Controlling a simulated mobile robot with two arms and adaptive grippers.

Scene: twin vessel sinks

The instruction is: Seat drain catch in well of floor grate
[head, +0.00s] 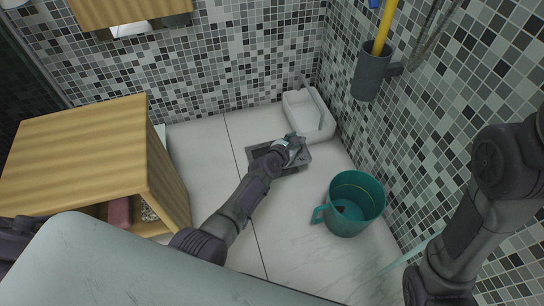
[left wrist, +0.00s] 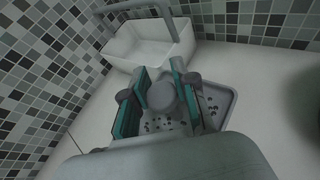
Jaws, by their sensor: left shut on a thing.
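The floor grate (head: 262,157) is a dark grey rectangular frame set in the pale floor near the wall corner. My left gripper (head: 294,146) is low over its right part and covers some of it. In the left wrist view, the left gripper's teal-padded fingers (left wrist: 160,100) are shut around the round grey knob of the drain catch (left wrist: 216,101). The drain catch looks like a light grey perforated plate with a raised rim. The fingers hide its middle. I cannot tell whether it rests in the well or hangs just above it. My right gripper is out of view.
A white handled basket (head: 310,114) stands close behind the grate, by the wall. A teal mug-like bucket (head: 354,204) stands to the right. A wooden cabinet (head: 80,150) is at left. A grey wall holder (head: 371,72) hangs above right. Floor left of the grate is clear.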

